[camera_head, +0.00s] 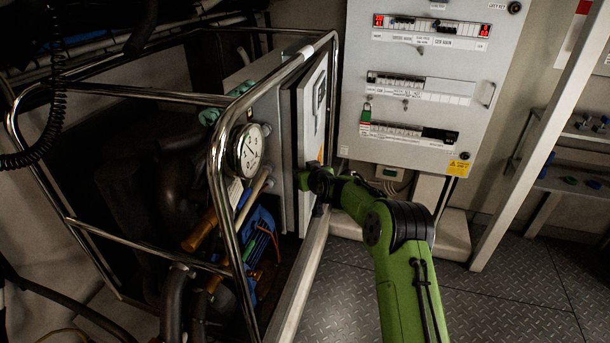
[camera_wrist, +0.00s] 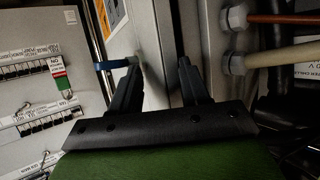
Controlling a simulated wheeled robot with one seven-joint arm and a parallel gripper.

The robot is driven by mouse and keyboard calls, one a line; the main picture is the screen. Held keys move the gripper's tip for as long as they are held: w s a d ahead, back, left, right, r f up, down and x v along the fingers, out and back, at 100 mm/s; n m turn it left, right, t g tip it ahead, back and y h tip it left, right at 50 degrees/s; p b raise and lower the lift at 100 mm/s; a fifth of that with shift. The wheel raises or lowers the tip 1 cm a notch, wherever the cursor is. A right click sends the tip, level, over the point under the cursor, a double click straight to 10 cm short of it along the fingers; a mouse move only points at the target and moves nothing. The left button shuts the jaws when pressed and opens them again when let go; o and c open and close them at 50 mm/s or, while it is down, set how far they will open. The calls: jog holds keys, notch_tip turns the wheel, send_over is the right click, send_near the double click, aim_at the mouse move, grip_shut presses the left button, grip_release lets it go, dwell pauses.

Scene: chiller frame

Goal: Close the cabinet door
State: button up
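The cabinet is a grey box (camera_head: 283,125) fixed in the metal frame. Its pale door (camera_head: 313,115) faces right, and a dark gap shows between door and box in the head view. In the wrist view the door (camera_wrist: 142,30) carries a yellow label, and the box side (camera_wrist: 208,45) is to its right. My gripper (camera_wrist: 159,68) is at the lower part of the door. Its two fingers are apart with nothing clamped between them, one over the door side and one over the box side. I cannot tell whether they touch. The arm hides part of the door's lower edge.
A shiny tube frame (camera_head: 218,170) surrounds the cabinet, with a round gauge (camera_head: 246,150) and pipes behind it. A grey breaker panel (camera_head: 425,85) stands to the right. Cable glands (camera_wrist: 236,20) stick out from the box side. The plate floor (camera_head: 500,295) at right is clear.

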jog(key=shift+f, duration=0.3)
dwell(0.4)
jog(key=p+v, duration=0.1)
jog(key=v, duration=1.4)
jog(key=shift+s+d+r+p, duration=0.15)
jog(key=shift+s+r+p, duration=0.1)
jog(key=shift+p, duration=0.15)
jog(key=shift+c, duration=0.2)
